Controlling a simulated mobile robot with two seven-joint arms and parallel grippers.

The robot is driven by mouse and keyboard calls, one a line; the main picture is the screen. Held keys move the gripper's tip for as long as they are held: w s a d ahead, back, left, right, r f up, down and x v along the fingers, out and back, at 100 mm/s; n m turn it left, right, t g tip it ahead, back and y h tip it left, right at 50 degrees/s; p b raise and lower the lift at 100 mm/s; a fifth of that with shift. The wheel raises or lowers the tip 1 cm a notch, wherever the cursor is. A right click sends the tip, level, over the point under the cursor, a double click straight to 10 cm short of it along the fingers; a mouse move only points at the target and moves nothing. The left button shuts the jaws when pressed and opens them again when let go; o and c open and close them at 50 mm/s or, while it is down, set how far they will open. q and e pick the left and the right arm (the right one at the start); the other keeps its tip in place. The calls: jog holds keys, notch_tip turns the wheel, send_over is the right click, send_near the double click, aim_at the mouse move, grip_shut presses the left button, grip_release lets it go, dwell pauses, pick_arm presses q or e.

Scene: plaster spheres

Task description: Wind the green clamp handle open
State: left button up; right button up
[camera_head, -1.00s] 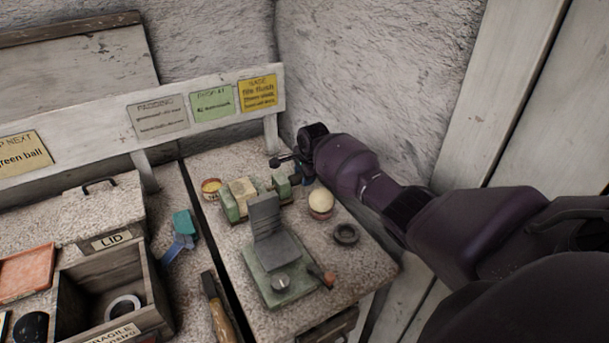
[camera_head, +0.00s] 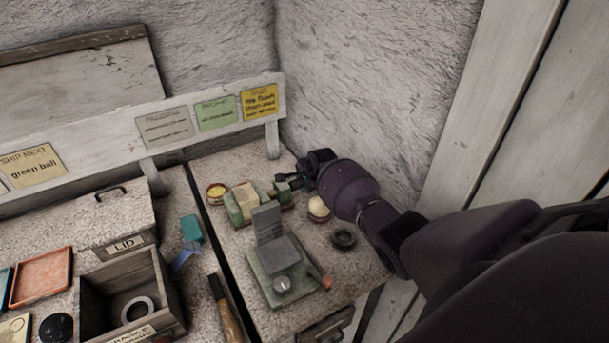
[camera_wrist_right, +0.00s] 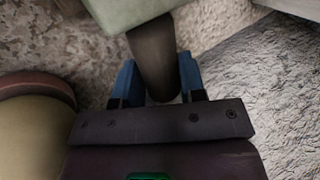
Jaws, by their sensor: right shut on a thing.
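The green clamp (camera_head: 240,205) stands at the back of the right-hand bench, with a pale block (camera_head: 246,195) in its jaws. My right gripper (camera_head: 302,178) is at the clamp's right end. In the right wrist view, its blue fingers (camera_wrist_right: 157,85) stand on both sides of a dark round handle (camera_wrist_right: 153,55) and are shut on it. The handle runs up to a grey-green clamp part (camera_wrist_right: 130,12). My left gripper is not in view.
A pale ball (camera_head: 318,207) in a reddish cup sits just below my right wrist; it also shows large in the wrist view (camera_wrist_right: 35,135). A dark ring (camera_head: 344,239) and a green-based fixture (camera_head: 268,284) stand nearer. The plaster wall (camera_head: 365,80) rises close behind.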

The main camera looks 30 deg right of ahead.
jog(key=shift+r+t, duration=0.15)
jog(key=shift+t, duration=0.35)
jog(key=o, duration=0.9)
jog(key=shift+s, duration=0.1)
jog(key=v, duration=1)
jog(key=shift+s+r, duration=0.15)
jog(key=shift+r, duration=0.1)
